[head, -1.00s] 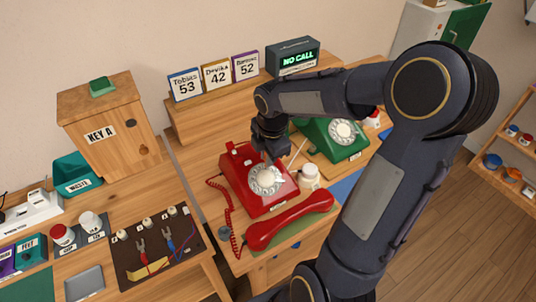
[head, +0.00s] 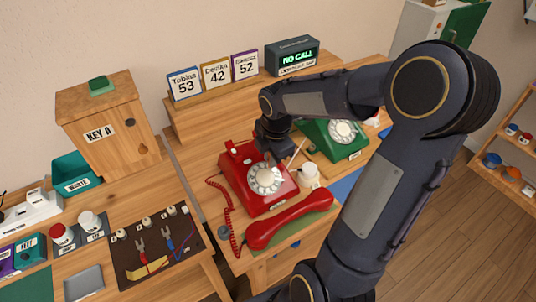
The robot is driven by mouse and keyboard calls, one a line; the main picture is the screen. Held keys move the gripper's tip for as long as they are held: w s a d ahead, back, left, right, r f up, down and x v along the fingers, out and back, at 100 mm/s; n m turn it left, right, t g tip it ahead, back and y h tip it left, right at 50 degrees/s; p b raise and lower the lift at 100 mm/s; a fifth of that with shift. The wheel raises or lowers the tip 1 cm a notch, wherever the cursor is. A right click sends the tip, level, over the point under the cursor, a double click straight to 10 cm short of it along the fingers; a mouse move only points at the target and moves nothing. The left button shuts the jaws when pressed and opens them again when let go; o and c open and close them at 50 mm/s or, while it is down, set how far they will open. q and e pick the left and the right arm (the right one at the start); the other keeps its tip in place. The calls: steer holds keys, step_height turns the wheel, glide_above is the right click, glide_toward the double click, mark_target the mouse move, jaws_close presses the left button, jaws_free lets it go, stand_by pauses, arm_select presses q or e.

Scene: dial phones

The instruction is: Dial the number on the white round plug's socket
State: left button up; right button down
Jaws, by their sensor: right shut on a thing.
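The red rotary phone (head: 243,185) stands on the desk with its pale dial (head: 265,179) facing up. Its red handset (head: 290,218) lies off the hook in front. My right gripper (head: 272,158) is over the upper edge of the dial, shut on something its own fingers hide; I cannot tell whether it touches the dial. A white power strip (head: 36,207) with plugs lies at the far left, too small to read any number or pick out a round plug. My left gripper is out of view.
A green phone (head: 330,138) and a white pot (head: 308,175) stand right of the red phone. Name cards (head: 215,73) and a display reading NO CALL (head: 297,57) stand behind. A dark tool board (head: 150,250) lies left. My right arm covers the right side.

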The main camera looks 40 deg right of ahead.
stand_by(0.3)
steer(key=shift+s+d+f, duration=0.25)
steer(key=shift+s+d, duration=0.05)
steer(key=shift+s, duration=0.35)
